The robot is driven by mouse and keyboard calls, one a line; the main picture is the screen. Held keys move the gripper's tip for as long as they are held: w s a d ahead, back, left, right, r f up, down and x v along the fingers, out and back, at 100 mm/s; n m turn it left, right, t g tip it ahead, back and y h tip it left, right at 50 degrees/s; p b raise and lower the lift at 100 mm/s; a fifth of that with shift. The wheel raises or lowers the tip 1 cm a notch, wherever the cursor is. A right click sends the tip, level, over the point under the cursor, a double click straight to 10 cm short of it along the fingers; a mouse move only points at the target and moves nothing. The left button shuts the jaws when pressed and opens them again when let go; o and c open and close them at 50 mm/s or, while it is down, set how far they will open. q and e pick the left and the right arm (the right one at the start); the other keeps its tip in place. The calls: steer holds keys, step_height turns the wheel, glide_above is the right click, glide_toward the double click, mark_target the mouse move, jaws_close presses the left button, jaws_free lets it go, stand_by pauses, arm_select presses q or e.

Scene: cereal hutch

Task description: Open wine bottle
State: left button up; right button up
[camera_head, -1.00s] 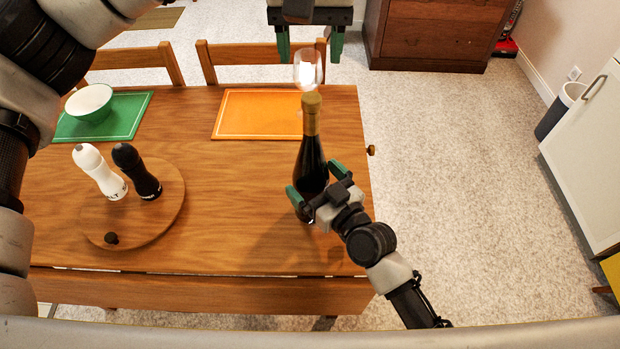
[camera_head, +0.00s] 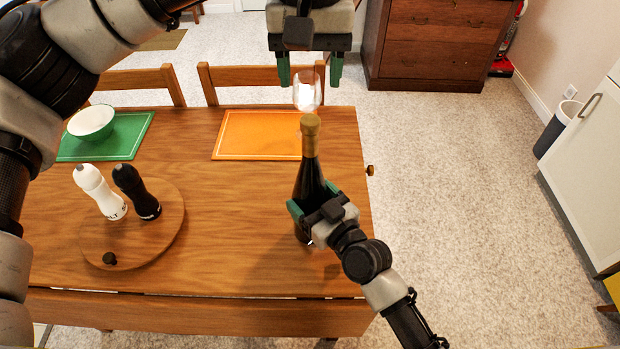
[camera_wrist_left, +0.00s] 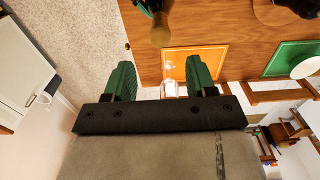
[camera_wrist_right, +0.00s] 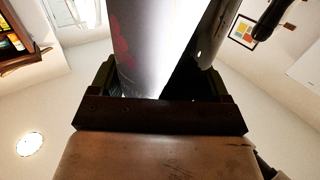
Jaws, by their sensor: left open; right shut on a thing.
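A dark wine bottle (camera_head: 309,178) with a gold-capped neck (camera_head: 310,135) stands upright near the right edge of the wooden table. My right gripper (camera_head: 316,208) is shut on its lower body. In the right wrist view the bottle (camera_wrist_right: 150,45) fills the space between the fingers. My left gripper (camera_head: 309,76) is open and empty, above and beyond the bottle top, fingers pointing down. In the left wrist view the gold cap (camera_wrist_left: 160,32) is ahead of the open fingers, apart from them. A clear wine glass (camera_head: 307,92) stands behind the bottle, partly overlapped by it.
The wooden table (camera_head: 230,200) holds an orange placemat (camera_head: 255,135), a green placemat (camera_head: 128,135) with a bowl (camera_head: 92,122), and a round board (camera_head: 150,235) with white (camera_head: 98,190) and black (camera_head: 136,190) mills. Chairs stand behind. The table middle is clear.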

mark_target(310, 119)
arm_select(q)
steer(key=m, duration=0.4)
arm_select(e)
steer(key=shift+c, duration=0.3)
arm_select(q)
steer(key=m, duration=0.3)
steer(key=shift+m, duration=0.4)
steer(key=shift+f+m, duration=0.1)
steer(key=shift+m, duration=0.4)
steer(key=shift+f, duration=3.9)
steer(key=c, duration=1)
steer(key=shift+o, duration=0.2)
